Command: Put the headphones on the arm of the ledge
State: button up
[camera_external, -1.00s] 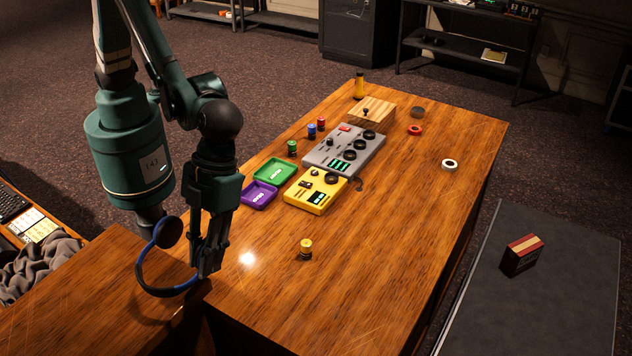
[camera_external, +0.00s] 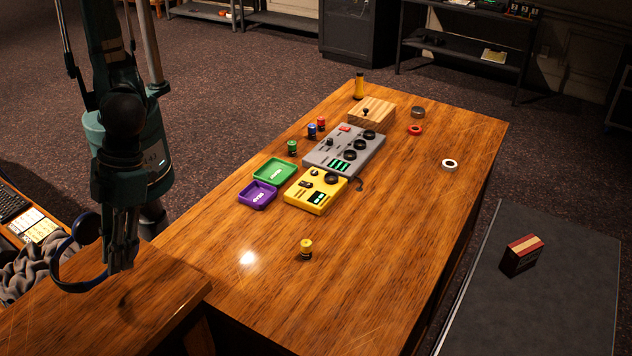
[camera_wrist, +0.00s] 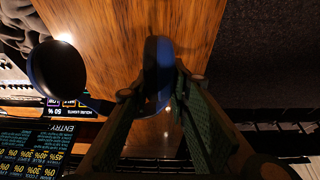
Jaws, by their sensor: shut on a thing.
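The headphones, with a blue band and dark round ear cups, hang in my gripper (camera_external: 121,268) at the left of the outside view. One ear cup (camera_external: 86,228) shows left of the fingers, and the band (camera_external: 68,284) curves below it. The headphones are held above the wooden surface at lower left (camera_external: 165,295).
A wooden desk (camera_external: 370,245) holds a grey mixer (camera_external: 340,150), a yellow mixer (camera_external: 315,192), green and purple trays, and several small jars. A screen with text (camera_wrist: 40,150) shows in the wrist view. A grey cloth (camera_external: 28,270) lies at left.

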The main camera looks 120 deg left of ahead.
jog(key=shift+f, duration=0.15)
send_over(128, 302)
jog(key=a, duration=0.2)
jog(key=shift+d+f, duration=0.1)
jog(key=shift+f, duration=2.7)
jog(key=shift+f, duration=0.1)
jog(key=shift+f, duration=1.95)
jog(key=shift+f, duration=0.15)
jog(key=o, duration=1)
jog(key=shift+r+p, duration=0.2)
jog(key=shift+p, duration=0.15)
